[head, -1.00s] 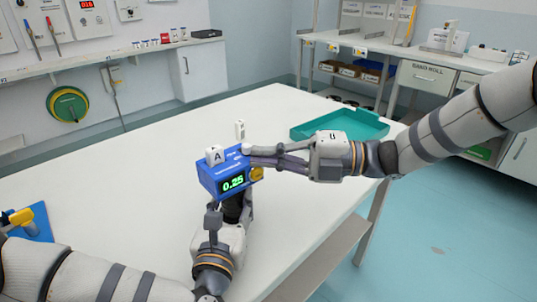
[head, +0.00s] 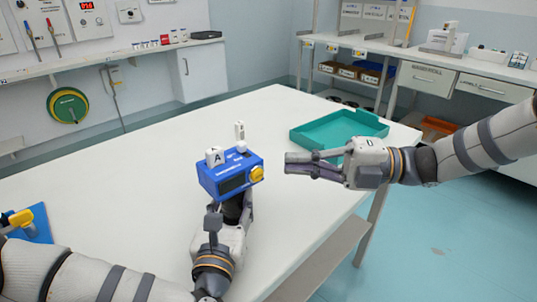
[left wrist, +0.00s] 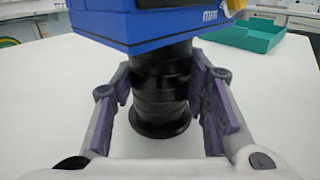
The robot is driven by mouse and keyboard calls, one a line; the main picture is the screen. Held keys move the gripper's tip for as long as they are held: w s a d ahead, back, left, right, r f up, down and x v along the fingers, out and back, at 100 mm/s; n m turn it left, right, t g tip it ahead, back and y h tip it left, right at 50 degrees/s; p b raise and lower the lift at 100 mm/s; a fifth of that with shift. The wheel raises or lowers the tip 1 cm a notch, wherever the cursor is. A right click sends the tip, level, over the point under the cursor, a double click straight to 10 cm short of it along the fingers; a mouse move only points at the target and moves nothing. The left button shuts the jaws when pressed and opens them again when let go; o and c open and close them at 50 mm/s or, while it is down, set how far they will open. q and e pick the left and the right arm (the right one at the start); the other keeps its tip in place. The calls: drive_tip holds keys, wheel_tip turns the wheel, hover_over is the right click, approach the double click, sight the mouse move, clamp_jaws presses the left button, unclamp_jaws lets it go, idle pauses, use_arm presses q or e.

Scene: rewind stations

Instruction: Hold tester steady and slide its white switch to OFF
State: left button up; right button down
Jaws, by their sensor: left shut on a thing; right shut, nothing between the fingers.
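The blue tester (head: 231,174) stands on the white table, with a white block marked A, a yellow knob (head: 257,174) and a small white switch (head: 241,147) on it. Its display is dark. My left gripper (head: 234,207) is shut on the tester's black stem, which also shows in the left wrist view (left wrist: 160,95) between the fingers, under the blue body (left wrist: 150,25). My right gripper (head: 288,163) is shut and empty, to the right of the tester and apart from it.
A teal tray (head: 340,128) lies at the table's far right edge. A blue stand with a yellow part (head: 24,219) is at the left edge. Shelves and drawers line the back walls. The white table (head: 110,180) is mostly clear.

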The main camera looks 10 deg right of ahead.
drive_tip(key=v, duration=0.5)
drive_tip(key=shift+d, duration=0.15)
use_arm(q)
drive_tip(key=o, duration=1.5)
